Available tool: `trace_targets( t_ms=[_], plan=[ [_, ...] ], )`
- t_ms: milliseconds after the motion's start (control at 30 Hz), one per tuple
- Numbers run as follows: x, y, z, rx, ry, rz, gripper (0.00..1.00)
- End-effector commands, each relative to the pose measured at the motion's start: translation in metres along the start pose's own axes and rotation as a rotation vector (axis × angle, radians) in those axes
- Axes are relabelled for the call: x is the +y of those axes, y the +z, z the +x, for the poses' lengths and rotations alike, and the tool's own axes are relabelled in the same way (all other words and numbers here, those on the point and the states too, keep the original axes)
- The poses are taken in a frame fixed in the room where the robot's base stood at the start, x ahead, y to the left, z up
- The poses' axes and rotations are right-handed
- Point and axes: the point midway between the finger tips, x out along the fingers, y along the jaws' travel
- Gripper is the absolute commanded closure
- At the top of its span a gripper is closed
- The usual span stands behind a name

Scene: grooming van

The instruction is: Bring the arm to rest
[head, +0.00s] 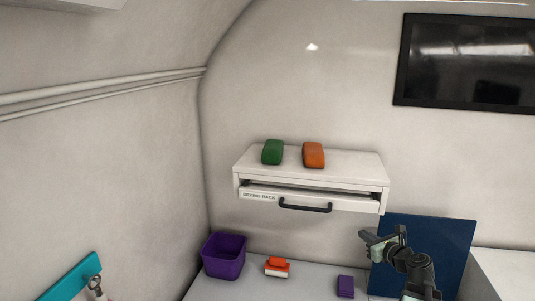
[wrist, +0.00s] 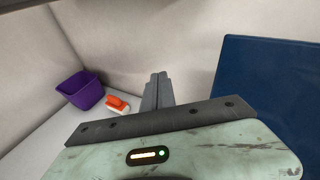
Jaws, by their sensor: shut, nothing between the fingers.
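My gripper (head: 366,241) is raised above the counter at the right in the head view, in front of the dark blue panel. In the wrist view its fingers (wrist: 158,82) are together with nothing between them. It is apart from every object, a little below and right of the drying rack drawer.
A white drying rack (head: 350,165) on the wall has its drawer slightly open and bears a green (head: 272,152) and an orange block (head: 313,155). On the counter are a purple bin (head: 223,257), an orange-and-white brush (head: 277,267) and a purple block (head: 346,286). A blue panel (head: 450,245) leans behind my arm.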

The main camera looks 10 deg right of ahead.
Motion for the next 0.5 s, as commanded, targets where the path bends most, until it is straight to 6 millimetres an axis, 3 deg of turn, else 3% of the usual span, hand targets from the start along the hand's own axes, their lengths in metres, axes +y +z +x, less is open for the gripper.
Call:
trace_targets(
  t_ms=[33, 100, 233, 400, 500],
  plan=[
    [0.044, -0.015, 0.025, 0.024, 0.073, -0.068, 1.0],
    [0.1, -0.028, 0.048, 0.064, 0.174, -0.189, 1.0],
    [0.206, -0.063, 0.076, 0.132, 0.382, -0.486, 1.0],
    [0.322, -0.123, 0.079, 0.194, 0.681, -0.973, 1.0],
    [0.37, -0.165, 0.066, 0.213, 0.888, -1.316, 1.0]
  ],
)
